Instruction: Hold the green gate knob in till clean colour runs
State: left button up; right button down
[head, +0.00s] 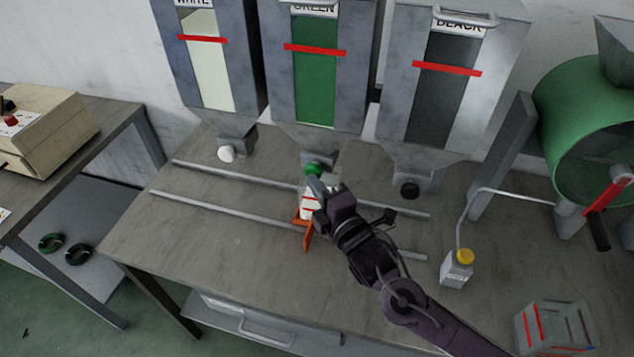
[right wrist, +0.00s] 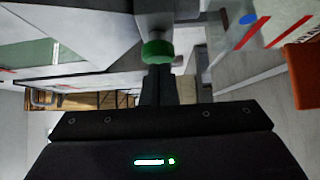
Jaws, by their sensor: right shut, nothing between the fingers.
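The green gate knob (head: 313,169) sits at the foot of the hopper labelled GREEN (head: 315,75), which shows green material behind its window. My right gripper (head: 318,187) is shut and empty, with its fingertips at the knob. In the right wrist view the green knob (right wrist: 158,51) is right in front of the closed fingertips (right wrist: 158,72); I cannot tell whether they press it. A white container with red marks (head: 308,203) in an orange holder (head: 306,235) stands below the green outlet, partly hidden by my gripper. My left gripper is not in view.
The WHITE hopper with a white knob (head: 226,154) is on the left, the BLACK hopper with a black knob (head: 409,190) on the right. Two rails (head: 235,210) run along the bench.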

jog(key=shift+w+d, duration=0.2)
jog(key=shift+w, duration=0.3)
jog(key=shift+w+d, duration=0.15)
jog(key=shift+w, duration=0.3)
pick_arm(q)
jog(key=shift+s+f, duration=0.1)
pick_arm(e)
jog(key=shift+r, duration=0.1)
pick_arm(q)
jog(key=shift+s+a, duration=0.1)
